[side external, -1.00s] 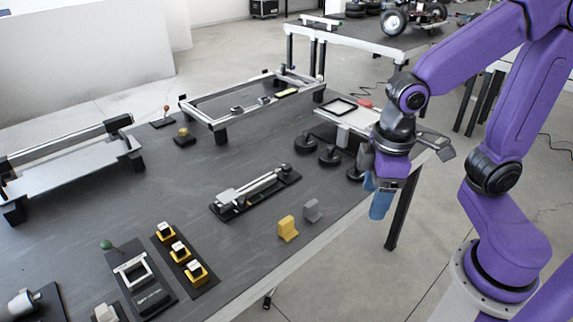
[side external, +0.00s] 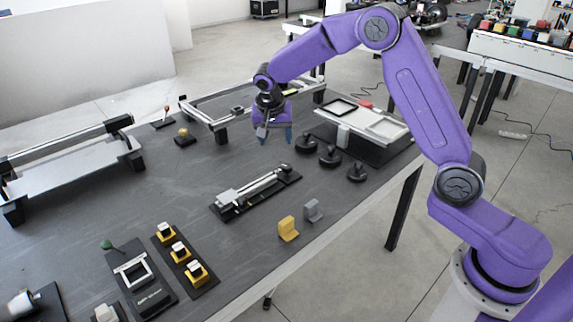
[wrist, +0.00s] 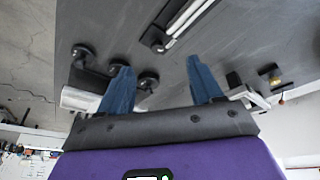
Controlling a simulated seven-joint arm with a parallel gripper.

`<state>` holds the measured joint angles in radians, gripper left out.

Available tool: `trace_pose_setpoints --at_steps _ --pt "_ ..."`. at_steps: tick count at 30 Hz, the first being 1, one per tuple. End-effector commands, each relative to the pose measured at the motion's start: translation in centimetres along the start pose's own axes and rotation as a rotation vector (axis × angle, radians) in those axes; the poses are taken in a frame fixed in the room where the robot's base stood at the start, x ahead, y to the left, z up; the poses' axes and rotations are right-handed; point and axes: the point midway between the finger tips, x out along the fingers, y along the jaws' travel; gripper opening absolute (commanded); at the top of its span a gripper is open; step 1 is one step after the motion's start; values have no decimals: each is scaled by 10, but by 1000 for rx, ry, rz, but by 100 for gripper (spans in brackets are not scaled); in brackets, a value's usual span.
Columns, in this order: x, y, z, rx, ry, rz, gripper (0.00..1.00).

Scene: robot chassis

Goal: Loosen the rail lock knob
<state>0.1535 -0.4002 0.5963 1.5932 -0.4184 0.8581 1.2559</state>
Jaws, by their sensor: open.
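My gripper (side external: 275,137) is in the air above the far middle of the dark table, pointing down, with its blue fingers spread and nothing between them. Both fingers show in the wrist view (wrist: 158,68). A silver rail (side external: 254,187) lies on a black base nearer the camera; its end shows at the top of the wrist view (wrist: 186,18). A small yellow knob (side external: 184,131) on a black block stands left of my gripper; it also shows at right in the wrist view (wrist: 274,80). I cannot tell which part is the rail lock knob.
Several black round-based pieces (side external: 329,156) stand right of my gripper. A silver frame (side external: 198,114) on black feet is behind it. A red-tipped lever (side external: 167,112) is at back left. Yellow (side external: 288,229) and grey (side external: 313,210) blocks stand near the front edge.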

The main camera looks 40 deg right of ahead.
Motion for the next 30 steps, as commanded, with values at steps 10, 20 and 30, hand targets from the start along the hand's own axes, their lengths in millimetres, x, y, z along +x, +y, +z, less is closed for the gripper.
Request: trace_pose_setpoints --at_steps 10,20,30 --pt "45 8 -51 283 46 49 65" --pt "81 11 -53 292 46 55 65" --pt "145 15 -56 292 46 54 65"
